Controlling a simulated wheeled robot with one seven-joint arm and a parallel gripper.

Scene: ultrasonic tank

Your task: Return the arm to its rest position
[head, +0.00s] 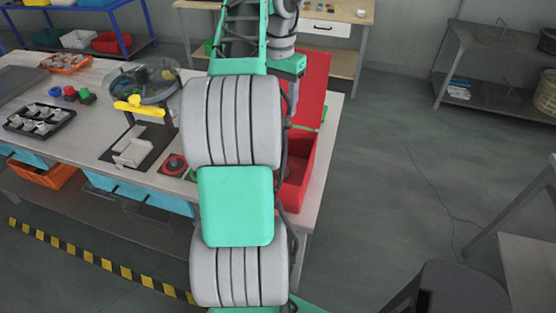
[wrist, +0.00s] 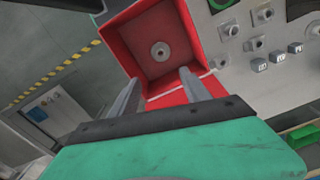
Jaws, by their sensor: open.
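In the wrist view my gripper (wrist: 160,84) is open, with its two grey fingers apart and nothing seen between them. Beyond the fingertips is an open red box (wrist: 121,42) with a round grey metal piece (wrist: 160,51) on its floor.
Shelving (head: 490,70) stands at the back right. The floor (head: 380,170) right of the bench is mostly clear.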

